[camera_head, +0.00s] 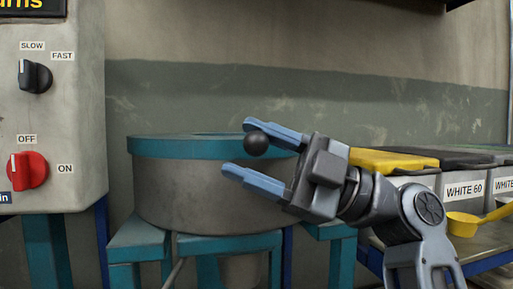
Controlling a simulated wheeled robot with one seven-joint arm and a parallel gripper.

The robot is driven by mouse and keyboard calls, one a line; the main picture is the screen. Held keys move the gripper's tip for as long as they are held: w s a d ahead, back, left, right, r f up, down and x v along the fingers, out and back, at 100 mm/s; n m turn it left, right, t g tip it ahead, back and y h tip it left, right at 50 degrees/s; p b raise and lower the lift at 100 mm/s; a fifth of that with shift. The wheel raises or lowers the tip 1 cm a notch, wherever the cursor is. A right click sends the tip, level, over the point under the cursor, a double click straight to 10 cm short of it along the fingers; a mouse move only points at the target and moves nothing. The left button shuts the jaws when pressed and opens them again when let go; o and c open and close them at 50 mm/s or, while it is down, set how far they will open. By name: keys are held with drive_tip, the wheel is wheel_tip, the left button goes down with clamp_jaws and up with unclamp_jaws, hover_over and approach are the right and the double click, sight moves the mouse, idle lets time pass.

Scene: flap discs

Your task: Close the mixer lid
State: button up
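The mixer is a round grey drum (205,190) on a teal frame, left of centre, with a teal band (175,148) around its top. The top is seen almost edge-on, so how the lid lies cannot be made out. A round black knob (256,144) shows in front of the top band; what it is fixed to is hidden. My gripper (238,147) reaches in from the right with its blue fingers spread wide. The knob appears between the fingers, nearer the upper one. I cannot tell whether a finger touches it.
A control box (55,110) with a black speed knob (36,77) and a red switch (28,170) stands at the left. At the right are grey bins (464,188) with yellow and black lids, and a yellow scoop (463,224). The wall behind is bare.

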drive_tip(key=shift+r, duration=0.15)
drive_tip(key=shift+d, duration=0.2)
drive_tip(key=p+v, duration=0.1)
drive_tip(key=v, duration=0.6)
drive_tip(key=shift+d+f, duration=0.2)
drive_tip(key=shift+f, duration=0.05)
